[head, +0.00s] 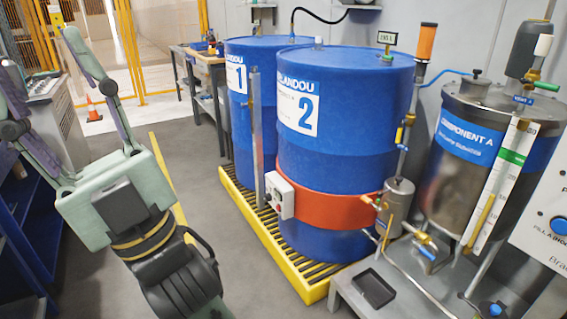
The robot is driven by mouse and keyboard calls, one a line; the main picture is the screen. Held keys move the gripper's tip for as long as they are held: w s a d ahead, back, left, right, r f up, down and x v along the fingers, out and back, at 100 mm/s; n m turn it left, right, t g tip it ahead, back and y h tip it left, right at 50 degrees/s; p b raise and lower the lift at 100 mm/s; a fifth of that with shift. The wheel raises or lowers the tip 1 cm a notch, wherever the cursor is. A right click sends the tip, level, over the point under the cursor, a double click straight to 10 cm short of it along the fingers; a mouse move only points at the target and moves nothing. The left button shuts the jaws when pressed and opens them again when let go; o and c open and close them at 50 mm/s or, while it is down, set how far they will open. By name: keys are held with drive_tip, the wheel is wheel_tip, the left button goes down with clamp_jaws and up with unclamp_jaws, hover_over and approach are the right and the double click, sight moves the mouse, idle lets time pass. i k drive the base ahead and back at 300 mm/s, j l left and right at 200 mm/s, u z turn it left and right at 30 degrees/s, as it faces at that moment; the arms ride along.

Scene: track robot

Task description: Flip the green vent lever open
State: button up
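A green lever (545,86) sticks out to the right from a small valve on top of the steel tank (458,190) labelled "COMPONENT A". A small blue tag (522,99) that seems to read "VENT A" is just below it. The lever looks nearly level, tilted slightly down to the right. My gripper (40,58) is at the far left of the head view, pointing up and away. Its two fingers are spread wide with nothing between them. It is far from the lever, with the blue drums between them in the picture.
Two blue drums (345,95) stand on a yellow spill pallet (310,292). A grey stand (350,290) with pipes and valves is in front of the tank. A white panel (545,245) with a blue button is at the right edge. Floor (230,265) left of the pallet is clear.

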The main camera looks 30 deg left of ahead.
sight(391, 58)
drive_tip(key=u, duration=0.45)
drive_tip(key=i+l, duration=0.15)
drive_tip(key=i, duration=0.35)
drive_tip(key=i+l, duration=0.15)
drive_tip(key=i, duration=0.3)
drive_tip(key=i+l, duration=0.1)
drive_tip(key=i, duration=0.4)
drive_tip(key=i+j+u, duration=0.25)
drive_tip(key=i+j, duration=0.2)
drive_tip(key=j, duration=0.1)
